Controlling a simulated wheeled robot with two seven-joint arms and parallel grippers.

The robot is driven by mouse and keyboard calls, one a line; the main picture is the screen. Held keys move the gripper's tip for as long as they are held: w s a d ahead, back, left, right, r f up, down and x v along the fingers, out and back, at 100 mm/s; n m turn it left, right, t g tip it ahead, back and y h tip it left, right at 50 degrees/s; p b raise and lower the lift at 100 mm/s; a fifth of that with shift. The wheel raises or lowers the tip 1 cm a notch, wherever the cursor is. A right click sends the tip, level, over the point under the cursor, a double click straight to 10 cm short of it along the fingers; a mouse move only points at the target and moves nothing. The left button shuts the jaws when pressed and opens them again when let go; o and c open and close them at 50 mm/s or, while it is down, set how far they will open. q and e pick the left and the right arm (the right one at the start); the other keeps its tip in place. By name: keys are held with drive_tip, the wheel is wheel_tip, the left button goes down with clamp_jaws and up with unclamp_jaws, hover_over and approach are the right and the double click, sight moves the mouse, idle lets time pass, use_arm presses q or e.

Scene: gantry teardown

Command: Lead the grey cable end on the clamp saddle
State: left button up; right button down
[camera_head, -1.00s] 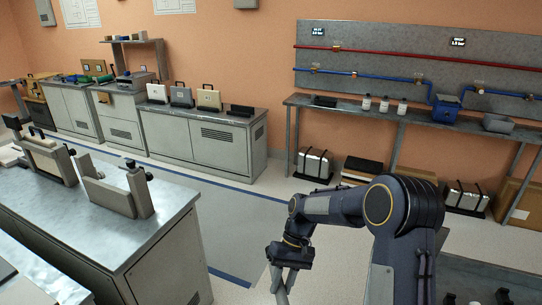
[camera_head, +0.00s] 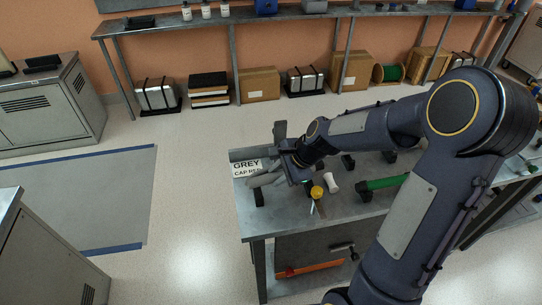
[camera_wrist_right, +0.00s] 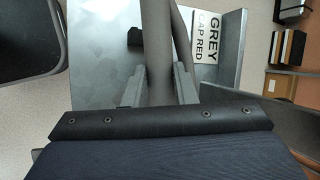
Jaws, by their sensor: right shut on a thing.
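My right gripper (camera_head: 268,176) is over the left end of a metal bench (camera_head: 262,228), beside a white sign (camera_head: 247,167) reading GREY CAP RED. In the right wrist view, the gripper (camera_wrist_right: 160,88) is shut on a grey, rod-like length that I take for the grey cable (camera_wrist_right: 158,50). A second grey, curved strand (camera_wrist_right: 182,45) runs beside it. The cable's tip cannot be made out. Small dark blocks stand on the bench, one at its left front (camera_head: 259,198); I cannot tell which is the clamp saddle. My left gripper is not in view.
A yellow-topped tool (camera_head: 317,192), a white cylinder (camera_head: 332,182) and a green-handled thing (camera_head: 383,183) lie right of the gripper. Cardboard boxes (camera_head: 259,84) and silver cases stand under the far shelf.

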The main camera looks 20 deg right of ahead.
drive_tip(key=shift+w+d+r+m+t+h, duration=0.2)
drive_tip(key=shift+w+d+m+t+h, duration=0.1)
drive_tip(key=shift+m, duration=0.3)
drive_tip(key=shift+f, duration=0.15)
wheel_tip(320, 180, down, 4)
drive_tip(key=b, duration=0.4)
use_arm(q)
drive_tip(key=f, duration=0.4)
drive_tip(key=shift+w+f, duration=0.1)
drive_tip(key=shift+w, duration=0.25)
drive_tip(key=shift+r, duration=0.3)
use_arm(e)
drive_tip(key=shift+a, duration=0.3)
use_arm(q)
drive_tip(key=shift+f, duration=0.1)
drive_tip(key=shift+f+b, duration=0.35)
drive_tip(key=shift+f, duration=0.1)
use_arm(e)
drive_tip(key=shift+w+f, duration=0.1)
drive_tip(key=shift+f, duration=0.45)
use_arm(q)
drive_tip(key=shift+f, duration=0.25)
use_arm(e)
drive_tip(key=shift+f, duration=0.35)
drive_tip(key=c, duration=1.1)
unclamp_jaws()
